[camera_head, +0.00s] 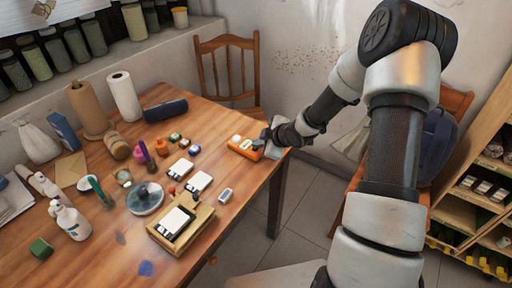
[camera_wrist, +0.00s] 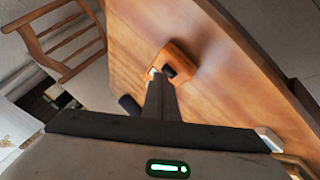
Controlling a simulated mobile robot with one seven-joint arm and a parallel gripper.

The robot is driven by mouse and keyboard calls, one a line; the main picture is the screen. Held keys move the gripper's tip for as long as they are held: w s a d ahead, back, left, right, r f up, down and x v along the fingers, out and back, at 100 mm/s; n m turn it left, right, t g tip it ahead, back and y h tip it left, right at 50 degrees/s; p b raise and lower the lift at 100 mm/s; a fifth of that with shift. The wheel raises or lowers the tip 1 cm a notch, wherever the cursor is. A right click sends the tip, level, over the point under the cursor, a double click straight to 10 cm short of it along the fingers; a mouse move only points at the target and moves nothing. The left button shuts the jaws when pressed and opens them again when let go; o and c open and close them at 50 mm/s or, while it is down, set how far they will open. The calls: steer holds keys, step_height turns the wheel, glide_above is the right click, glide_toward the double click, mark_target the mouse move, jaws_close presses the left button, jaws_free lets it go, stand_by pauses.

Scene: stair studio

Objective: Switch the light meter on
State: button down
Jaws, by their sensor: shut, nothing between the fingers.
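An orange device with a pale round dome, which looks like the light meter (camera_head: 243,148), lies on the wooden table near its right edge. In the wrist view the orange device (camera_wrist: 184,57) lies just beyond my fingertips, with a dark part on its face. My gripper (camera_head: 266,135) comes in from the right at the device's right end. Its fingers are shut and empty, and they also show in the wrist view (camera_wrist: 160,76). The tips are at or very close to the device; I cannot tell whether they touch. My fingers hide part of it, and I cannot read its switch.
The wooden table (camera_head: 205,118) also holds white-topped cards, small coloured pots, a small grey device (camera_head: 225,195) and a wooden box (camera_head: 198,232) at the front. A dark blue case (camera_head: 165,110) lies at the back. A wooden chair (camera_head: 228,75) stands behind the table.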

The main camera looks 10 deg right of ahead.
mark_target(258, 151)
steer(key=shift+r+p, duration=0.35)
steer(key=shift+r, duration=0.2)
step_height(258, 151, up, 6)
steer(key=p, duration=0.5)
